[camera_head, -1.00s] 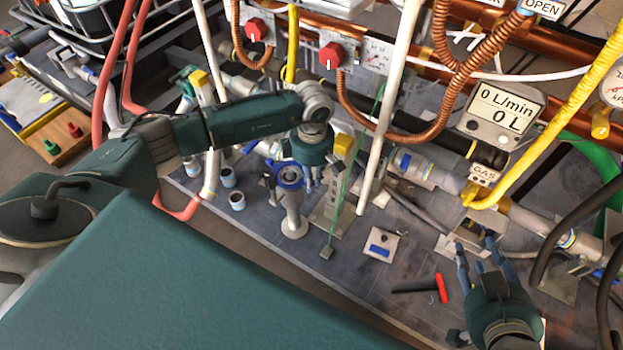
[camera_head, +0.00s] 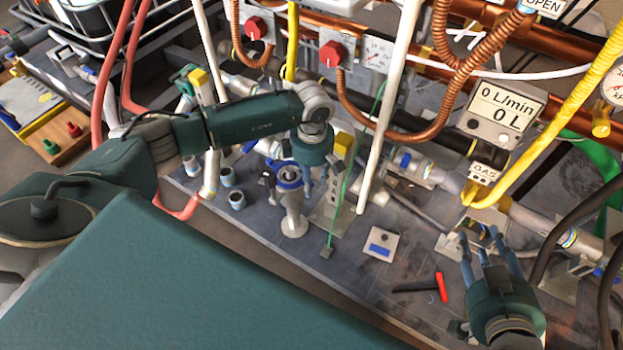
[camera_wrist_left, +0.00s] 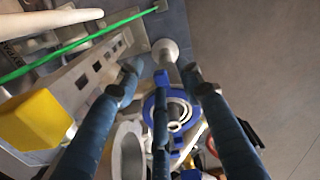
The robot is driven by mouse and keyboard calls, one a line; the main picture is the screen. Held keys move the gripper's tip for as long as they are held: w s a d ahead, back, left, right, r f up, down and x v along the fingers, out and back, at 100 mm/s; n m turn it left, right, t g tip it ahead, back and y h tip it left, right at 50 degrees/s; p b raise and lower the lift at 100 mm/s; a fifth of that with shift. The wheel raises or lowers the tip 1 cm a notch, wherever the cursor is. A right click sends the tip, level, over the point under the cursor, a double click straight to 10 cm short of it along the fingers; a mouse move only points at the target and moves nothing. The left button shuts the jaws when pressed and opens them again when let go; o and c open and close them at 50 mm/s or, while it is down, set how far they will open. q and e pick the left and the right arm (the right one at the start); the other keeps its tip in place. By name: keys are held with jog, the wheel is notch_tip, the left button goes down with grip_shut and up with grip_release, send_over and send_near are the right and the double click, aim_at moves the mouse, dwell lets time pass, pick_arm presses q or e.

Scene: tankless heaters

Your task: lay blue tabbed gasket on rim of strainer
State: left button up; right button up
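The blue tabbed gasket (camera_head: 288,184) appears to lie on the upper rim of the pale strainer (camera_head: 294,218), which stands upright on the bench. In the left wrist view the gasket (camera_wrist_left: 151,106) is a blue ring around pale inner rings. My left gripper (camera_head: 305,178) is just above and beside it, fingers spread. In the left wrist view its fingers (camera_wrist_left: 160,85) are apart, and the middle one overlaps the gasket; I cannot tell whether it touches. The gasket's exact seating is partly hidden. My right gripper (camera_head: 490,248) is open and empty at the right.
A yellow-topped perforated post (camera_head: 343,146) and a white pipe (camera_head: 388,110) stand close right of the strainer. Small cups (camera_head: 237,200) are at its left. A square plate (camera_head: 381,245) and a red-handled hammer (camera_head: 441,287) lie to the right.

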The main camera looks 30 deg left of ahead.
pick_arm(q)
notch_tip(320, 180, up, 12)
dwell(0.6)
dwell(0.4)
